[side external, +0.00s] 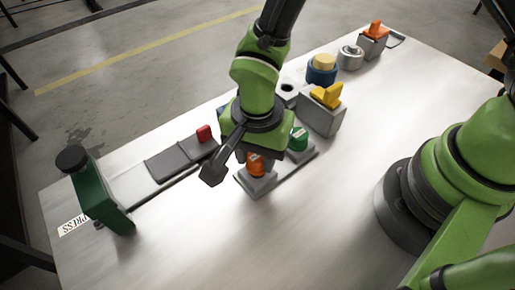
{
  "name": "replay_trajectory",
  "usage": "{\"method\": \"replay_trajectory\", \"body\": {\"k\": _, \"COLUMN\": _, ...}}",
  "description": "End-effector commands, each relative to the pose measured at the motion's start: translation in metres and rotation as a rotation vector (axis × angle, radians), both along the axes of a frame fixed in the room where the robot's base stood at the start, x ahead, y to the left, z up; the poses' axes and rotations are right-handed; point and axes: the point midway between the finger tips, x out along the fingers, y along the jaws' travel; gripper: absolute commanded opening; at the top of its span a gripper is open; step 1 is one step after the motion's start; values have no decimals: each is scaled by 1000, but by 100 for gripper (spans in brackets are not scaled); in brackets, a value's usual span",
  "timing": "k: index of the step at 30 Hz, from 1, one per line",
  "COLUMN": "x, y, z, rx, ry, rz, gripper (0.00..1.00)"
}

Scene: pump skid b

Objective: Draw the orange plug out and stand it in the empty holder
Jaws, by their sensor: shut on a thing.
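The orange plug (256,168) is upright at the near end of a low grey block (262,187), beneath my wrist. My gripper (255,156) points down and is shut on the plug's upper part; the wrist hides most of the fingers. I cannot tell whether the plug is fully seated or slightly raised. A light holder with a dark open hole (288,88) is behind my wrist, partly hidden; it looks empty.
A green plug (298,139) stands close beside my gripper. Behind it are a grey box with a yellow handle (327,95), a blue pot with a yellow top (322,68), and a metal cylinder (350,57). A green press (100,195) is at left. The front tabletop is clear.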

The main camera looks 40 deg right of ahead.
Motion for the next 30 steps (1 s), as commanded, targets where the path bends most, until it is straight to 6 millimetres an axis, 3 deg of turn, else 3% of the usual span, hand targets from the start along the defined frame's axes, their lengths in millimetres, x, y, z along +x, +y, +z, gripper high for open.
{"method": "replay_trajectory", "body": {"k": 20, "x": 0, "y": 0, "z": -17, "rx": -1, "ry": 1, "rz": -2, "gripper": 8}}
{"method": "replay_trajectory", "body": {"k": 21, "x": 0, "y": 0, "z": -17, "rx": 0, "ry": 0, "rz": -2, "gripper": 43}}
{"method": "replay_trajectory", "body": {"k": 24, "x": 0, "y": 0, "z": -17, "rx": 0, "ry": 0, "rz": -2, "gripper": 66}}
{"method": "replay_trajectory", "body": {"k": 30, "x": 0, "y": 0, "z": -17, "rx": 0, "ry": 0, "rz": -1, "gripper": 66}}
